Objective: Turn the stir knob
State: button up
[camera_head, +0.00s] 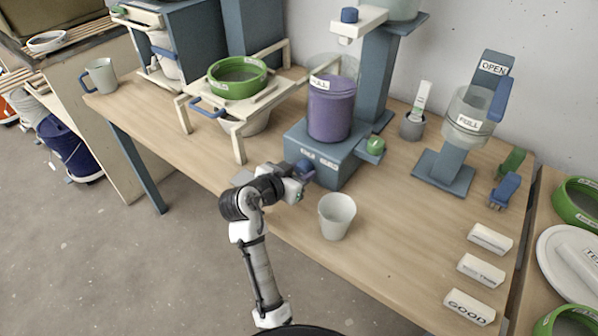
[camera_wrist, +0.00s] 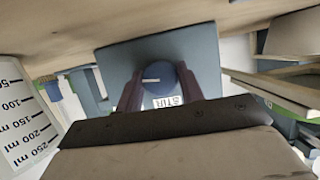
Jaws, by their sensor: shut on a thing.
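The stir knob (camera_wrist: 158,82) is a round dark blue knob with a pale pointer line, on the front of a blue mixer base (camera_head: 322,152). A white "STIR" label (camera_wrist: 168,101) sits beside it in the wrist view. My gripper (camera_wrist: 165,90) is shut on the knob, with one dark finger on each side. In the head view my gripper (camera_head: 305,174) reaches the front of the base, and the knob (camera_head: 304,167) is partly hidden by it. A purple bucket with a label (camera_head: 331,108) stands on the base.
A pale cup (camera_head: 336,215) stands on the table just right of my gripper; a measuring scale (camera_wrist: 22,120) shows at the wrist view's left. A wooden stand with a green-rimmed sieve (camera_head: 238,77) is left. White blocks (camera_head: 481,270) lie at the right.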

jog(key=shift+f+b, duration=0.1)
jog(key=shift+b, duration=0.25)
jog(key=m+t+y+b, duration=0.1)
jog(key=m+b, duration=0.1)
jog(key=shift+f+b, duration=0.15)
jog(key=shift+b, duration=0.25)
jog(key=m+t+y+b, duration=0.1)
jog(key=m+b, duration=0.1)
jog(key=b, duration=0.1)
jog(key=shift+s+d+f+m+b, duration=0.1)
jog(key=shift+m+b, duration=0.25)
jog(key=shift+m, duration=0.05)
jog(key=m+t+y+b, duration=0.1)
jog(key=m+t+b, duration=0.1)
jog(key=b, duration=0.2)
jog(key=shift+m, duration=0.4)
jog(key=shift+m+t+b, duration=0.3)
jog(key=shift+m+b, duration=0.3)
jog(key=shift+b, duration=0.2)
jog(key=shift+r, duration=0.25)
jog(key=o, duration=1)
jog(key=shift+s, duration=0.15)
